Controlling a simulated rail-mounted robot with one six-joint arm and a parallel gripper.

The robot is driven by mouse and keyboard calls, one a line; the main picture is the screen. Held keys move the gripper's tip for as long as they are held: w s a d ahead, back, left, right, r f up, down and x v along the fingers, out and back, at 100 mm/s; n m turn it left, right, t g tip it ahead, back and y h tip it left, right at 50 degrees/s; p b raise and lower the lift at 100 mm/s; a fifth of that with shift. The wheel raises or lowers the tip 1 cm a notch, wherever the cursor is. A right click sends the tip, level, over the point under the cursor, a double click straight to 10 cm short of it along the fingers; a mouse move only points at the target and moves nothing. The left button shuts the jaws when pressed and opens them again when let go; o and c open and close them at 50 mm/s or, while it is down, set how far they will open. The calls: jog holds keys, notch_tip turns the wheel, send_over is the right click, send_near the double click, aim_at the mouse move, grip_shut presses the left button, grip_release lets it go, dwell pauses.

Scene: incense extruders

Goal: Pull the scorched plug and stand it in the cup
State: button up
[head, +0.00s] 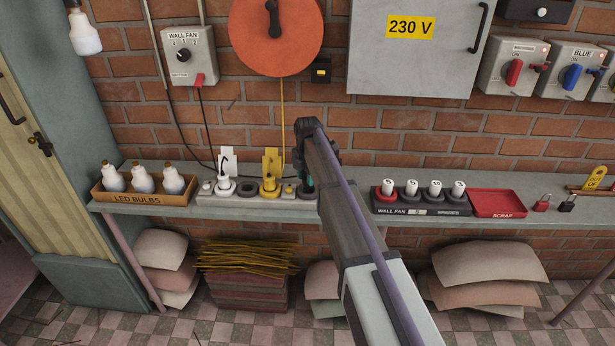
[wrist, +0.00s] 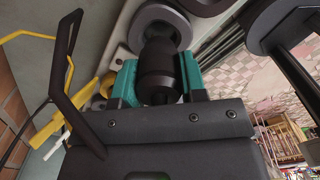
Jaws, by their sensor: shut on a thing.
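My gripper (head: 306,178) is over the right part of the socket strip (head: 207,188) on the bench. In the wrist view its teal fingers (wrist: 158,84) are shut around a black plug (wrist: 157,62). This appears to be the scorched plug; I cannot make out scorch marks. The plug is close to the strip, with a dark round socket (wrist: 158,27) just beyond it. I cannot tell whether its pins are still in the strip. A dark round-rimmed thing (wrist: 263,35) at upper right may be the cup; I cannot be sure. My arm hides the bench to the right of the strip.
A white plug (head: 225,185) and a yellow plug (head: 269,180) with a cable are on the strip. LED bulbs fill a box (head: 145,197) at left. A rack (head: 421,207) and a red scrap tray (head: 497,203) are at right. The brick wall is close behind.

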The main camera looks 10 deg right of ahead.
jog(key=shift+f+b, duration=1.45)
jog(key=o, duration=1)
jog(key=shift+r, duration=0.1)
